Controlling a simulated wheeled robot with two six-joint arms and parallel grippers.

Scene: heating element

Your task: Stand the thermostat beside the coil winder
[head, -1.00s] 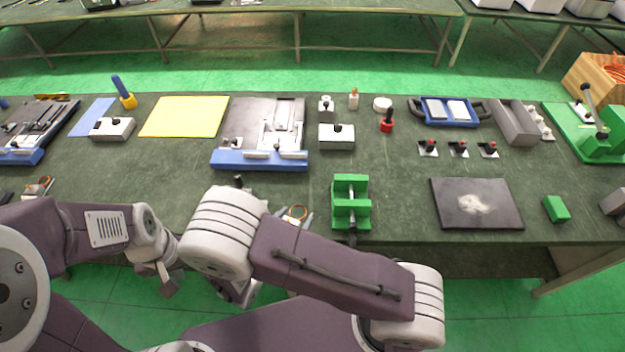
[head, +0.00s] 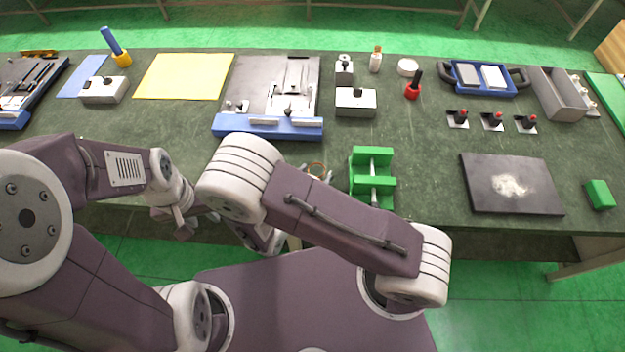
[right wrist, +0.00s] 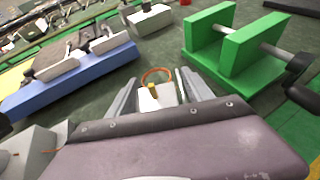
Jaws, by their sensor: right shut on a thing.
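The thermostat is a small white block with a brass-coloured part and a thin copper loop (right wrist: 155,92). My right gripper (right wrist: 162,100) is shut on it, and the loop stands out past the fingertips. In the head view, the loop (head: 317,168) shows just left of the coil winder; my right arm hides most of the gripper. The coil winder (head: 372,162) is a green frame with a metal shaft, near the table's front edge. It also shows in the right wrist view (right wrist: 242,50), with a dark crank handle. My left gripper (head: 183,222) hangs by the front edge; its fingers are unclear.
A blue-fronted fixture (head: 268,127) stands behind and left of my right gripper. A dark plate with white powder (head: 511,184) and a green block (head: 599,194) lie to the right. Red-topped switches (head: 492,121) stand behind the plate. The table between winder and plate is clear.

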